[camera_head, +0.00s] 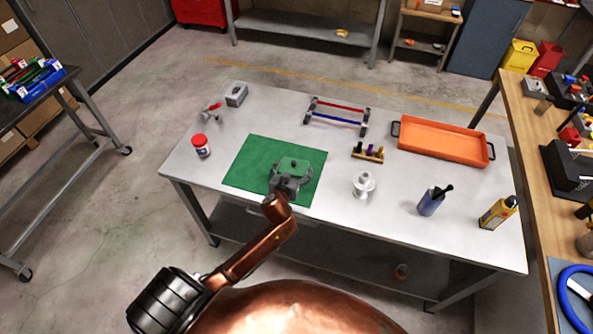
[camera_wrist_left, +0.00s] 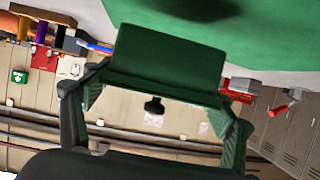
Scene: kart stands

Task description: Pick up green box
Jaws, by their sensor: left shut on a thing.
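The green box (camera_head: 293,164) is over the green mat (camera_head: 248,168) on the grey worktable. My left gripper (camera_head: 290,178) is shut on it, with the fingers at its two sides. The left wrist view shows the green box (camera_wrist_left: 168,58) between the fingers of my left gripper (camera_wrist_left: 165,90). The mat (camera_wrist_left: 270,30) fills the top of that view, with a dark shadow on it. The green-on-green colours make the gap to the mat hard to judge. My right gripper is not in view.
A red-lidded jar (camera_head: 201,146) stands left of the mat. A rack with red and blue bars (camera_head: 337,115), a white stepped piece (camera_head: 363,186), an orange tray (camera_head: 443,142), a dark bottle (camera_head: 431,201) and a yellow bottle (camera_head: 497,212) stand to the right.

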